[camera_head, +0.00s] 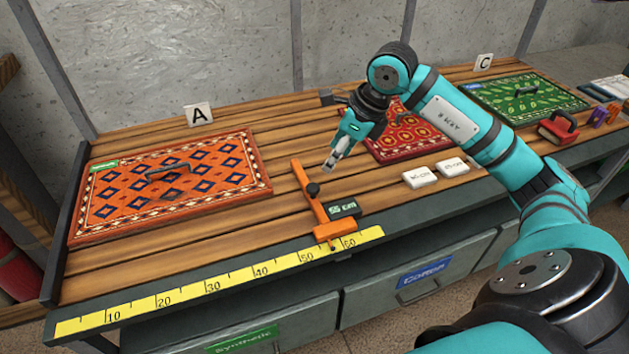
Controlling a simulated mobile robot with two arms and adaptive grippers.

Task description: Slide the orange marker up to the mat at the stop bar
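A strip of bare wood separates the mat from the marker. My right gripper (329,167) hangs above and slightly right of the marker's knob, pointing down; its fingers look close together with nothing between them. My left gripper is out of view.
A red mat (410,143) lies partly behind my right arm. Two white blocks (419,177) (453,166) sit right of the marker. A green mat (525,97) and a red-based tool (558,131) are farther right. Card A (199,115) stands behind the orange mat.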

